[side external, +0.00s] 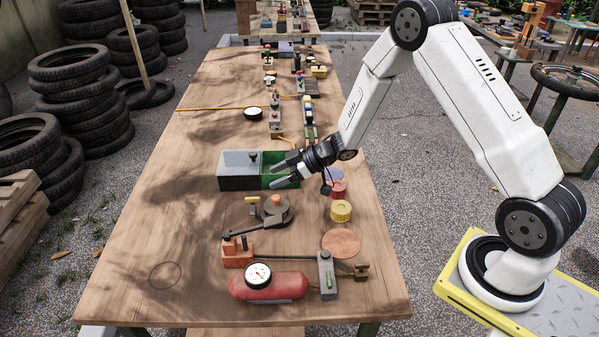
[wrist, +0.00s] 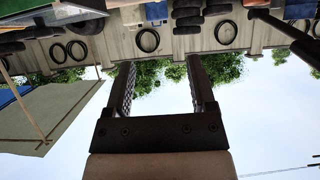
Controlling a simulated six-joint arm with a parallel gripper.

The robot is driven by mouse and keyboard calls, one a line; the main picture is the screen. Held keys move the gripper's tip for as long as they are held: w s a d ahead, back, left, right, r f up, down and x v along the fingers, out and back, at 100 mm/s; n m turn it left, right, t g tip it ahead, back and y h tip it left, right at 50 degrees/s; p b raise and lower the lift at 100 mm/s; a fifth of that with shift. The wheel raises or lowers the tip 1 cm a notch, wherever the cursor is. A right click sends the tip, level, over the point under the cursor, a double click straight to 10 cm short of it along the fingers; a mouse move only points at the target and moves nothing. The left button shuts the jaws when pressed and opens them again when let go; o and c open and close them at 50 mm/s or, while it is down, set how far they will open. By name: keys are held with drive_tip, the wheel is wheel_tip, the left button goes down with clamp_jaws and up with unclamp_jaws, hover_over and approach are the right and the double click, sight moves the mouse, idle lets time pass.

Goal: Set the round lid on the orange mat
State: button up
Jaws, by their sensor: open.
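The orange mat (side external: 341,244) is a flat round disc near the right edge of the wooden table, with nothing on it. A dark grey round piece with a brownish knob-like top (side external: 277,207) lies left of it and further back; it looks like the round lid, but I cannot be sure. My gripper (side external: 275,175) is open and appears empty, tilted sideways over or beside the green part of a two-part box. In the wrist view my two fingers (wrist: 163,88) stand apart with only background between them; neither lid nor mat shows there.
The box (side external: 238,182) has grey and green parts. A yellow knobbed cap (side external: 341,210) and a red piece (side external: 339,189) stand behind the mat. A red tank with a gauge (side external: 270,286) and a grey post (side external: 326,273) stand in front. The table's left side is mostly clear.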

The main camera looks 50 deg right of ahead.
drive_tip(key=s+d+r+m+h, duration=0.4)
drive_tip(key=s+r+m+h, duration=0.15)
drive_tip(key=r+h, duration=0.2)
drive_tip(key=s+a+m+g, duration=0.1)
drive_tip(key=s+g, duration=0.2)
drive_tip(key=s, duration=0.5)
drive_tip(key=s+a+m+g+h, duration=0.1)
drive_tip(key=s+a+m+g, duration=0.1)
drive_tip(key=s, duration=0.7)
drive_tip(key=shift+a+r+g, duration=0.15)
drive_tip(key=shift+r+g, duration=0.3)
drive_tip(key=shift+g, duration=0.05)
drive_tip(key=shift+o, duration=0.3)
drive_tip(key=shift+m, duration=0.25)
drive_tip(key=shift+w, duration=0.1)
